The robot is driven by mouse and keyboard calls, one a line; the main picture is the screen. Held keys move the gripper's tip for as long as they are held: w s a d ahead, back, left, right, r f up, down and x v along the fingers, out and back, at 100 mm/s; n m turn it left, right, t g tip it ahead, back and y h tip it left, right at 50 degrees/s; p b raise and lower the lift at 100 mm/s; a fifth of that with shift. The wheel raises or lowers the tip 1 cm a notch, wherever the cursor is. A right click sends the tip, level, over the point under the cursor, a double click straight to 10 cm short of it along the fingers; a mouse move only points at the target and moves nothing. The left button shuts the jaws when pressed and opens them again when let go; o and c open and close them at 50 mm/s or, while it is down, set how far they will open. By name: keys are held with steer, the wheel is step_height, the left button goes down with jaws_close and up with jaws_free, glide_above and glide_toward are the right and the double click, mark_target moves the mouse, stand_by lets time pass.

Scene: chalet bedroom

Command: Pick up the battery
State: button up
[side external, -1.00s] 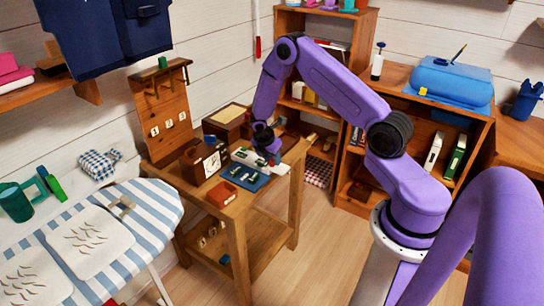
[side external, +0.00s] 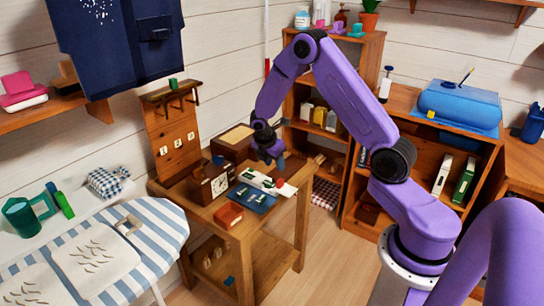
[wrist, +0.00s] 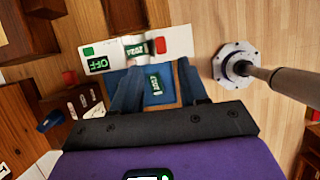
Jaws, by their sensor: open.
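In the wrist view, a small dark green piece with light lettering (wrist: 153,83) lies on a blue mat (wrist: 170,96), between and beyond my gripper's fingers (wrist: 157,74). It looks like the battery, but I cannot be sure. Another green piece (wrist: 160,45) is on a white panel (wrist: 179,42) just beyond. In the side view, the blue mat (side external: 252,199) with small green pieces lies on the wooden table, beside the white panel (side external: 257,180). My gripper (side external: 269,160) is open above the panel, pointing down. Nothing shows held in it.
Shelves (side external: 320,130) stand behind.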

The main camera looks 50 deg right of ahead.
steer(key=s+a+r+m+t, duration=0.1)
steer(key=s+a+r, duration=0.2)
steer(key=a+r, duration=0.65)
steer(key=s+a+r+m+y, duration=0.1)
steer(key=s+a+r, duration=0.1)
steer(key=s+a, duration=0.4)
steer(key=s+a+r+m+y, duration=0.1)
steer(key=s+a+r+y, duration=0.1)
steer(key=s+a, duration=0.5)
steer(key=s+r, duration=0.1)
steer(key=s, duration=0.2)
steer(key=shift+s+r+m, duration=0.15)
steer(key=shift+s+m, duration=0.15)
steer(key=shift+m, duration=0.1)
steer(key=shift+o, duration=0.4)
steer(key=s+r+m+y, duration=0.1)
steer(key=s, duration=1.1)
steer(key=shift+a+r+g+y, duration=0.25)
steer(key=shift+a+g+y, duration=0.05)
steer(key=shift+a+g, duration=0.1)
steer(key=shift+o, duration=0.2)
steer(key=shift+s+d, duration=0.1)
steer(key=shift+s, duration=0.25)
